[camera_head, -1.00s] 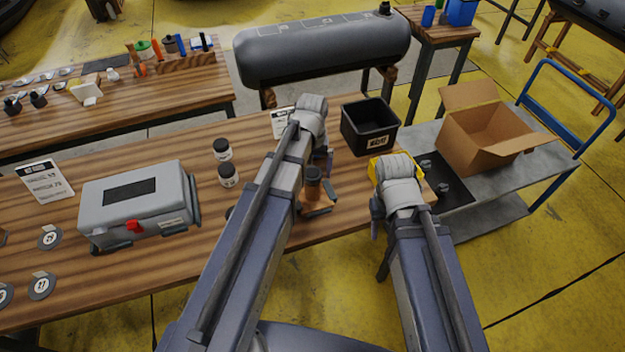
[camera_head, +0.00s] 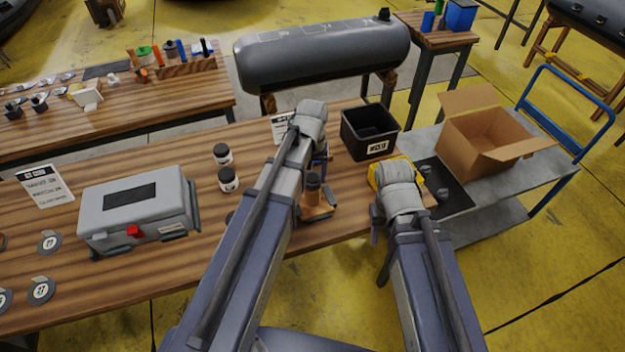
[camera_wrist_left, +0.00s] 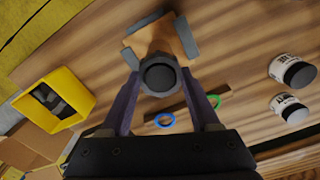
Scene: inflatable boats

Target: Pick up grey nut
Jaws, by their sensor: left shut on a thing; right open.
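In the left wrist view, a grey nut (camera_wrist_left: 146,84) with a hex outline and a dark round centre sits between the two fingers of my left gripper (camera_wrist_left: 161,78). The fingers are shut on its sides. Beyond it is a wooden block with grey end pieces (camera_wrist_left: 165,38). In the head view my left gripper (camera_head: 322,163) is mostly hidden by its own forearm, beside a dark upright cylinder (camera_head: 313,187) at the wooden block (camera_head: 318,211). The nut cannot be made out there. My right gripper (camera_head: 375,236) is open, mostly hidden by its arm, near the table's right end.
A black bin (camera_head: 355,140) and a yellow bin (camera_head: 411,172) stand at the table's right end. A cart with an open cardboard box (camera_head: 470,140) stands to the right.

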